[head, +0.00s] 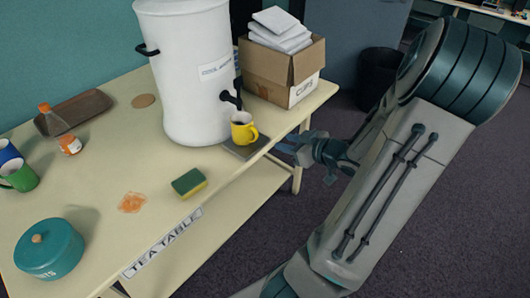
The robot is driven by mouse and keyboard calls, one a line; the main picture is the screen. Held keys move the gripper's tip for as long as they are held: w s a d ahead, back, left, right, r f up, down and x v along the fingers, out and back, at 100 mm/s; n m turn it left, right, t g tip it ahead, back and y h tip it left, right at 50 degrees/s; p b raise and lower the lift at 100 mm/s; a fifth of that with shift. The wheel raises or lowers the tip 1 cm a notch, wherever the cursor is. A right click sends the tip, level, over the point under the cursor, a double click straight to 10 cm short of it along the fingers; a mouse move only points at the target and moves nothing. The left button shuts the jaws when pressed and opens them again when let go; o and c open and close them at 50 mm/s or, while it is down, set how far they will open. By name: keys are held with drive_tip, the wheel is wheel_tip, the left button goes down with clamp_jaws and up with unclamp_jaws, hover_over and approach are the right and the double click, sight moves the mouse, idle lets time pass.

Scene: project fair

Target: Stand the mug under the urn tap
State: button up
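The yellow mug (241,134) stands upright with dark contents, its handle toward the right. It is on a dark flat tray (238,153) at the table's edge, at the foot of the white urn (190,75). The urn's black tap (230,98) is just above the mug's rim in the picture; whether it is exactly over the opening is hard to tell. My gripper (284,147) is just right of the mug, with a small gap seen between them. Its fingers are small and dark, so their opening is unclear.
A cardboard box (270,68) stands behind the mug. Floor right of the table is open near my arm.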

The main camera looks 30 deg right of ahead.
drive_tip(key=a+r+m+g+h, duration=0.2)
drive_tip(key=a+r+g+h, duration=0.35)
drive_tip(key=h, duration=0.25)
drive_tip(key=s+a+r+m+g+y, duration=0.1)
drive_tip(key=s+a+r+g+y, duration=0.1)
drive_tip(key=s+a, duration=0.4)
drive_tip(key=s+a+r+g+y, duration=0.2)
drive_tip(key=s+a, duration=0.5)
drive_tip(key=a, duration=0.3)
drive_tip(key=shift+r+m, duration=0.35)
drive_tip(key=shift+m, duration=0.05)
